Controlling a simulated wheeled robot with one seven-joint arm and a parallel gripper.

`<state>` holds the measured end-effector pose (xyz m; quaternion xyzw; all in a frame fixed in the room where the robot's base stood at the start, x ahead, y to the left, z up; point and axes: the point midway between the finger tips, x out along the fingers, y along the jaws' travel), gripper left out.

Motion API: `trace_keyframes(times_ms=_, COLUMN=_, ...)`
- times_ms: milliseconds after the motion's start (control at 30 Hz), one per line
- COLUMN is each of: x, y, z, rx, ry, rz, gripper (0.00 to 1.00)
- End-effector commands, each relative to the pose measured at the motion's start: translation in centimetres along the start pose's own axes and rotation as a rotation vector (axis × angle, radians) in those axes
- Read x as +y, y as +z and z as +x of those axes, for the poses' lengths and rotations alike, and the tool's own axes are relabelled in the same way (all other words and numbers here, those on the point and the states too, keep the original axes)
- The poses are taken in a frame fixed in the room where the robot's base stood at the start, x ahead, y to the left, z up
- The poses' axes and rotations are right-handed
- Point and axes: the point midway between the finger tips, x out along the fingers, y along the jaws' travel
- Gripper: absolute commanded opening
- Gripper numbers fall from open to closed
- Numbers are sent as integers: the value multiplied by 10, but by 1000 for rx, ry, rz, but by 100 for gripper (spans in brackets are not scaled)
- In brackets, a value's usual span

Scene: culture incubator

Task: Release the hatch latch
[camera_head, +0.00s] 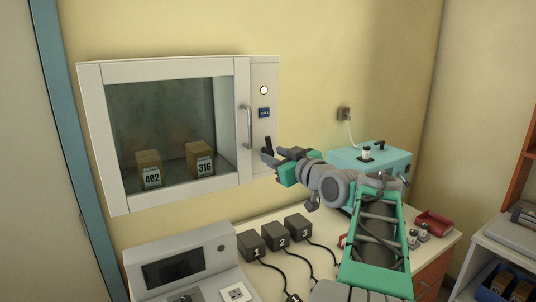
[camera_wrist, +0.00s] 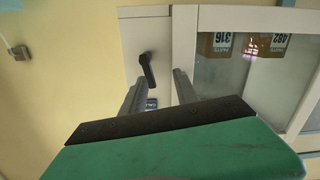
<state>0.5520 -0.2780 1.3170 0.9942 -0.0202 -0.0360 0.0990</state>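The hatch (camera_head: 170,125) is the glass-fronted door of a wall cabinet; it looks shut, with a vertical grey handle (camera_head: 246,128) at its right edge. The hatch latch (camera_head: 267,144) is a small black lever on the panel right of the door, partly behind my fingers in the head view. In the wrist view, which is upside down, the latch (camera_wrist: 147,70) stands slightly tilted on the white panel. My gripper (camera_head: 272,157) is close to the latch; in the wrist view my gripper (camera_wrist: 161,78) is open and empty. Contact with the latch cannot be told.
Two brown boxes (camera_head: 200,159) stand behind the glass. A round light (camera_head: 264,90) and a blue display (camera_head: 264,113) sit above the latch. Below are several numbered dark blocks (camera_head: 250,244), a grey console (camera_head: 185,265) and a teal box (camera_head: 375,160) on the counter.

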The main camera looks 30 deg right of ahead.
Motion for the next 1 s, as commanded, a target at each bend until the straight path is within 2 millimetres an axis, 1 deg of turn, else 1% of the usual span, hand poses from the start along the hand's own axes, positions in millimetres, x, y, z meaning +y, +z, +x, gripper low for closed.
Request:
trace_keyframes(times_ms=33, x=16, y=-2, z=-5, rx=35, ry=18, rz=-10, gripper=36)
trace_keyframes(times_ms=100, x=23, y=-9, z=-6, rx=63, ry=24, rz=-18, gripper=36)
trace_keyframes(times_ms=167, x=24, y=-13, z=1, rx=69, ry=22, rz=-19, gripper=36)
trace_keyframes(times_ms=400, x=23, y=-18, z=46, rx=65, ry=20, rz=-18, gripper=36)
trace_keyframes(times_ms=500, x=24, y=-18, z=61, rx=64, ry=21, rz=-18, gripper=36)
trace_keyframes(times_ms=567, x=24, y=-17, z=66, rx=64, ry=23, rz=-19, gripper=36)
trace_keyframes(times_ms=633, x=24, y=-17, z=69, rx=65, ry=24, rz=-19, gripper=36)
trace_keyframes(times_ms=833, x=24, y=-16, z=69, rx=64, ry=25, rz=-19, gripper=36)
trace_keyframes(times_ms=867, x=24, y=-16, z=69, rx=64, ry=25, rz=-19, gripper=35)
trace_keyframes(times_ms=1000, x=24, y=-16, z=69, rx=64, ry=24, rz=-19, gripper=23)
